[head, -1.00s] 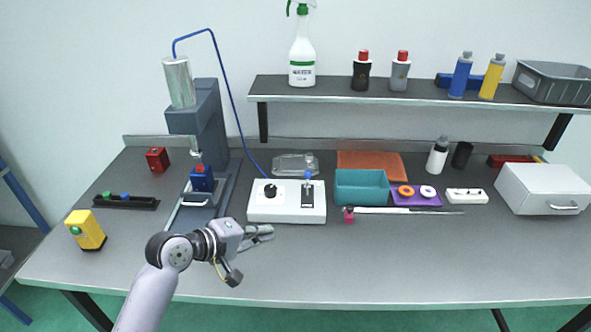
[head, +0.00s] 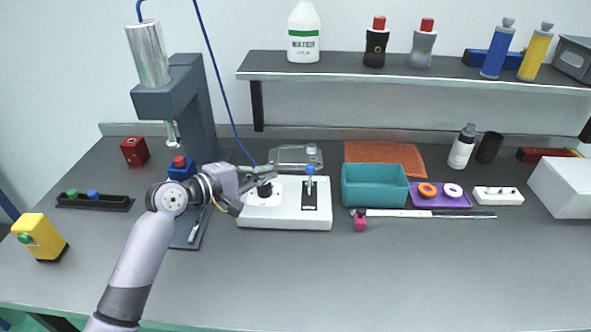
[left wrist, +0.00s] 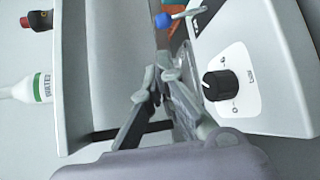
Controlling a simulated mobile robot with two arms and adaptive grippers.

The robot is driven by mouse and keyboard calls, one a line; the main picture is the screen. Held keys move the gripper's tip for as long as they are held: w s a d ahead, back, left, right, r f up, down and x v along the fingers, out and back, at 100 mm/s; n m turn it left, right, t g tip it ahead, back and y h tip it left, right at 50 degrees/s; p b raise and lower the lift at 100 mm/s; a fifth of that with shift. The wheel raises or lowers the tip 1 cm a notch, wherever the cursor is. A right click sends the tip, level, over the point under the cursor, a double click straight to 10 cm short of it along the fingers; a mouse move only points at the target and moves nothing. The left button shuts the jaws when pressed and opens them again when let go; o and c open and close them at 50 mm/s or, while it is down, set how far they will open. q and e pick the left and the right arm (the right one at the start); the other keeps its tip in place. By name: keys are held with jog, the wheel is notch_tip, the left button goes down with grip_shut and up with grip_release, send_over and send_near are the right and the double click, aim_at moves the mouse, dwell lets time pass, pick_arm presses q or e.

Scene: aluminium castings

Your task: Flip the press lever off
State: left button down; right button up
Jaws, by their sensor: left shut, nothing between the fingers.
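The white control box (head: 285,220) stands mid-table with a black knob (head: 264,190) on its left and a lever with a blue tip (head: 310,170) on its right, over a dark plate. The lever's tip points up in the head view. My left gripper (head: 272,172) is shut and empty, above the box's left rear, near the knob and left of the lever. In the left wrist view the fingers (left wrist: 160,80) are together, apart from the lever's blue tip (left wrist: 162,20); the knob (left wrist: 220,85) is to their right. My right gripper is out of view.
The grey press (head: 190,105) stands left of the box, with a blue block (head: 181,172) at it. A teal bin (head: 375,186) is close on the right, and a clear tray (head: 290,157) lies behind. The front of the table is clear.

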aim_at(310, 181)
pick_arm(q)
jog(key=shift+w+f, duration=0.5)
jog(key=shift+f, duration=0.2)
jog(key=shift+s+r, duration=0.2)
jog(key=shift+s, duration=0.05)
jog(key=x, duration=1)
jog(key=shift+w, duration=0.15)
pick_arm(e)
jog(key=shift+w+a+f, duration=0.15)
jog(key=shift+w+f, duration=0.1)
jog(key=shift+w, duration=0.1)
